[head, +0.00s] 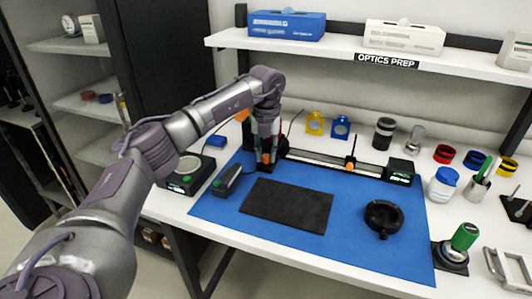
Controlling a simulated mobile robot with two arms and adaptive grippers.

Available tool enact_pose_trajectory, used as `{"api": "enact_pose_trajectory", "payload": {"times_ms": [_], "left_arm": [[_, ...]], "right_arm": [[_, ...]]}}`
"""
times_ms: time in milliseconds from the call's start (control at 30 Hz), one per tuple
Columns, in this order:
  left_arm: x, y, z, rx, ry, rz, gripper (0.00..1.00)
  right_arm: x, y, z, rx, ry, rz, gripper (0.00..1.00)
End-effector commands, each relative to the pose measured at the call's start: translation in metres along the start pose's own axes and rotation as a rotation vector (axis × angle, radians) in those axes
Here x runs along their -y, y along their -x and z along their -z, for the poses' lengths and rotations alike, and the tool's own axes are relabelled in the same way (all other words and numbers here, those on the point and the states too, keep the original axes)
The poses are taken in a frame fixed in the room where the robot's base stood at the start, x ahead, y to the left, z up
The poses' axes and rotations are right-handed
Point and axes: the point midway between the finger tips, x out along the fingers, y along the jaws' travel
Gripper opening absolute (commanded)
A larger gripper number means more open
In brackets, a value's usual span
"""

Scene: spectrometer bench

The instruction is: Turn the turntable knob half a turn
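My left arm comes in from the left and bends down at the wrist. My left gripper (265,151) points straight down at the left end of the bench rail. An orange knob (266,158) on a small black mount shows right at its fingertips. The fingers seem to be at the knob, but whether they close on it is too small to tell. I cannot tell for sure that this is the turntable knob. Another orange knob (350,167) sits on a carriage along the rail (320,160). The gripper and wrist partly hide the black parts behind them. My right gripper is out of view.
The blue mat (225,207) carries a black pad (287,206), a black round dish (383,217) and a dark handheld device (227,181). A balance (187,178) stands at left. Jars, colored rings and a green-handled tool (464,237) crowd the right. A shelf (340,49) overhangs the back.

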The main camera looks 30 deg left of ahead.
Motion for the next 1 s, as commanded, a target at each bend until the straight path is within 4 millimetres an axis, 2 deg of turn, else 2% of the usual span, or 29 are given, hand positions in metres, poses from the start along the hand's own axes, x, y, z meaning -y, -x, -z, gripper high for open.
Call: {"api": "enact_pose_trajectory", "payload": {"times_ms": [67, 467, 667, 1000], "left_arm": [[0.0, 0.0, 0.0, 0.0, 0.0, 0.0, 0.0], [-0.001, 0.002, 0.0, 0.0, -0.057, -0.001, 0.0], [-0.001, 0.003, -0.001, 0.001, -0.183, 0.0, 0.0], [-0.001, 0.003, -0.001, 0.001, -0.497, 0.001, 0.0]], "right_arm": [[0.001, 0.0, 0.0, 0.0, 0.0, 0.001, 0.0], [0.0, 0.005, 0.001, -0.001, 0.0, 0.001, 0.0], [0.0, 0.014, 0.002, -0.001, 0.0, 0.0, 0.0], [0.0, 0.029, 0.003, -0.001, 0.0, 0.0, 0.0]]}}
